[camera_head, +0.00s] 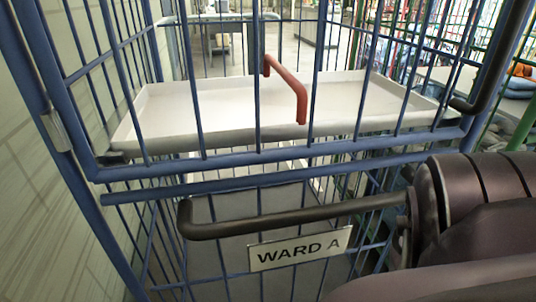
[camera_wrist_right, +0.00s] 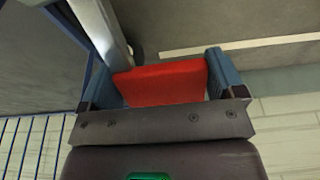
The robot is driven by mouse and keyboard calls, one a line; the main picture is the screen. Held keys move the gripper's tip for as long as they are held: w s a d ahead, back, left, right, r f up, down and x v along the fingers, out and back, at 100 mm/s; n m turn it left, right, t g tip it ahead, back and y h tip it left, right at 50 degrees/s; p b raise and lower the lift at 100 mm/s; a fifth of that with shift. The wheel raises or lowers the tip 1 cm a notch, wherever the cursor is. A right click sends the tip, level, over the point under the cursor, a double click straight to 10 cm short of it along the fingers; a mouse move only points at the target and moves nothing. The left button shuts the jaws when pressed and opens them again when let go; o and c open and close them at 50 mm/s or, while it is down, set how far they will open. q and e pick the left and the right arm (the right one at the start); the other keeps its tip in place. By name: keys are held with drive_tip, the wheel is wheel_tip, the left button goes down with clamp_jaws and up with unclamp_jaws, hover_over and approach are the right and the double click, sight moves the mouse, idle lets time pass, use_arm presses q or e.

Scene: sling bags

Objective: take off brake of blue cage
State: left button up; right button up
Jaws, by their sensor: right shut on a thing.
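The blue cage (camera_head: 230,158) fills the head view, with a "WARD A" sign (camera_head: 299,249) on its front. In the right wrist view, a flat red brake piece (camera_wrist_right: 165,82) sits low, near the floor. My right gripper (camera_wrist_right: 160,80) has its two blue fingers at the sides of this piece and is shut on it. In the head view my right arm comes in at the right, and its gripper is out of sight. My left gripper is in neither view.
A black handle bar (camera_head: 290,214) crosses the cage's front, close to my right arm. A red bent handle (camera_head: 287,88) stands above a white shelf (camera_head: 225,105) inside the cage. A pale wall (camera_head: 45,200) is close on the left. A green cage (camera_head: 520,125) stands at the right.

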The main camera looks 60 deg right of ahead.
drive_tip(key=shift+d, duration=0.1)
drive_tip(key=o, duration=1)
drive_tip(key=shift+r, duration=0.1)
drive_tip(key=shift+r, duration=0.25)
drive_tip(key=p+v, duration=0.5)
drive_tip(key=v, duration=0.5)
drive_tip(key=shift+s, duration=0.15)
drive_tip(key=shift+s, duration=0.1)
